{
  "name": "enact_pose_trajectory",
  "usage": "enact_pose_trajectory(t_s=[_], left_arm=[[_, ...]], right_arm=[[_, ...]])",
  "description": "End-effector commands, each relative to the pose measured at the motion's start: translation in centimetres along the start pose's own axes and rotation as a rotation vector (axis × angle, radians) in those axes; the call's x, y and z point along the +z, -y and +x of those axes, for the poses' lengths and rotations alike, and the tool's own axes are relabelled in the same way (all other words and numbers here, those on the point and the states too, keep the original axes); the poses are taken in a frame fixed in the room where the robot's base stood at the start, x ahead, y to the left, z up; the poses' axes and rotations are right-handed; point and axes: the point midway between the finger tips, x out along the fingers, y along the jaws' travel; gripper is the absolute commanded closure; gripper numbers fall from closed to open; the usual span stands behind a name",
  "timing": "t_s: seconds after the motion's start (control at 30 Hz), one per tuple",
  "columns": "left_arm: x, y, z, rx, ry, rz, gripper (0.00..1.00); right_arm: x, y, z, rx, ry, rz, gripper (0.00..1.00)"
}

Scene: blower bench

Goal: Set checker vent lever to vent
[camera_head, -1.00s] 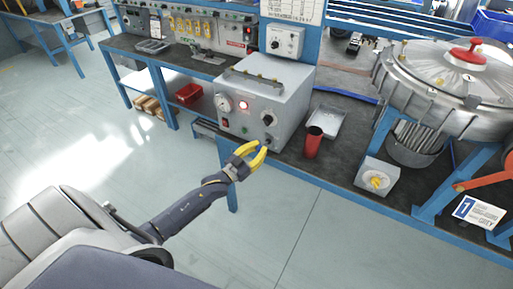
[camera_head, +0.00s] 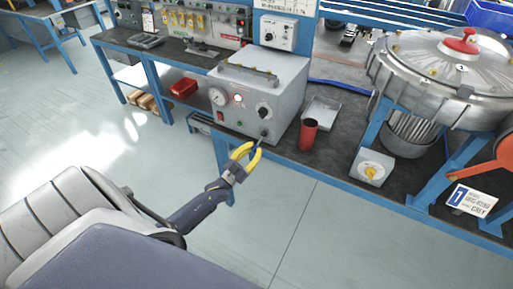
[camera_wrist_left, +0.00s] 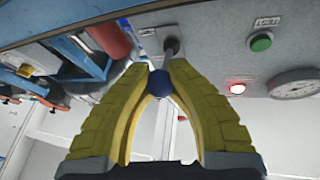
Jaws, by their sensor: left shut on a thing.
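The checker (camera_head: 255,103) is a grey box with a handle on top, a round gauge, a lit red lamp and a black knob on its front. Its vent lever is a short metal rod (camera_wrist_left: 171,45) with a dark blue ball (camera_wrist_left: 160,83), low on the front; in the wrist view the rod comes from a round fitting. My left gripper (camera_head: 253,152) has yellow fingers and is shut on the lever's ball, just in front of the box. In the wrist view the ball sits between its fingertips (camera_wrist_left: 160,82). The lever's position label is not readable. My right gripper is not in view.
A red cup (camera_head: 308,134) and a grey tray (camera_head: 322,112) stand right of the checker. A box with a yellow knob (camera_head: 371,170) and a large metal housing (camera_head: 440,75) are further right. The floor in front of the bench is clear.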

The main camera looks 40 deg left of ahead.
Motion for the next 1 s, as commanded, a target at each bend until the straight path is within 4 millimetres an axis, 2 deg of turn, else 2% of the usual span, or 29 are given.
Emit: enact_pose_trajectory(t_s=[0.03, 0.2, 0.77, 0.8, 1.0], left_arm=[[0.62, -0.27, -0.42, 0.003, 0.013, -0.001, 1.00], [1.09, -0.34, -0.55, 0.004, 0.015, 0.000, 1.00], [1.42, -0.44, -0.71, 0.005, 0.019, 0.000, 1.00], [1.43, -0.45, -0.72, 0.005, 0.020, 0.000, 0.81], [1.20, -0.32, -0.48, 0.004, 0.013, 0.001, 0.58]], right_arm=[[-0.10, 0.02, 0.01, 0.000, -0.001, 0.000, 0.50], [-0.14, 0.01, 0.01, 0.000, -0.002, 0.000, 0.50], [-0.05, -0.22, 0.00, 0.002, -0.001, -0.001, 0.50], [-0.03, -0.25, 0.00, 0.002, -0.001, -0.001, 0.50], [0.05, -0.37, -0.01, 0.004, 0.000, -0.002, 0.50]])
